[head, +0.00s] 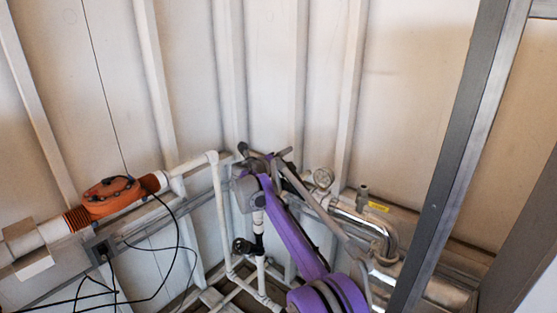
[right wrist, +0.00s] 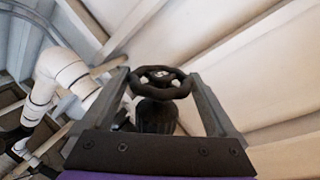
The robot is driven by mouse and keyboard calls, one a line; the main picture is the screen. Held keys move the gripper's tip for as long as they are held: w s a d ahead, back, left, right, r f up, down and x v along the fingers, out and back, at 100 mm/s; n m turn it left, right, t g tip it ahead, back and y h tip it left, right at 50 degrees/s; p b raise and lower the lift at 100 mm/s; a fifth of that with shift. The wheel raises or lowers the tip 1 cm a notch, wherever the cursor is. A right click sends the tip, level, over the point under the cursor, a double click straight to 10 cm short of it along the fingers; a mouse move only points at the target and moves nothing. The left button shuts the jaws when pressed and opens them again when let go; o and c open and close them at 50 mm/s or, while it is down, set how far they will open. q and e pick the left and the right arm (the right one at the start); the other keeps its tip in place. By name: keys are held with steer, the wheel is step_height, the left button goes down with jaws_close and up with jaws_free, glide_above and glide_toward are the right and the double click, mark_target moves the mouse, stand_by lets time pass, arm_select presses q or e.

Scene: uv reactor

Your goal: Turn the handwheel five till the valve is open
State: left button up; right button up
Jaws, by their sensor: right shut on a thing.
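A black handwheel (right wrist: 158,80) with spokes sits on a dark valve body (right wrist: 157,115) in the right wrist view. My right gripper (right wrist: 157,88) has one finger on each side of the wheel's rim and is shut on it. In the head view my purple right arm reaches up from the lower right, and the right gripper (head: 252,156) is at the pipe joint near the middle. There the gripper and arm largely hide the wheel. I cannot read any number on the wheel. My left gripper is in neither view.
A second black handwheel (head: 241,246) sits on white piping below the gripper. An orange unit (head: 108,198) with black cables is on the left pipe. A pressure gauge (head: 323,178) and metal pipes (head: 385,240) stand to the right. A grey post (head: 455,150) rises at right.

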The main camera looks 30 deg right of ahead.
steer(key=shift+r+n+t+y+b, duration=0.2)
steer(key=shift+n+y, duration=0.4)
steer(key=shift+y, duration=0.65)
steer(key=shift+f+n+t+y+b, duration=0.1)
steer(key=shift+n+t+y, duration=0.35)
steer(key=shift+y, duration=0.8)
steer(key=shift+n+y, duration=0.25)
steer(key=shift+y, duration=0.05)
steer(key=o, duration=1)
steer(key=b+v, duration=0.1)
steer(key=v, duration=1)
steer(key=shift+w, duration=0.1)
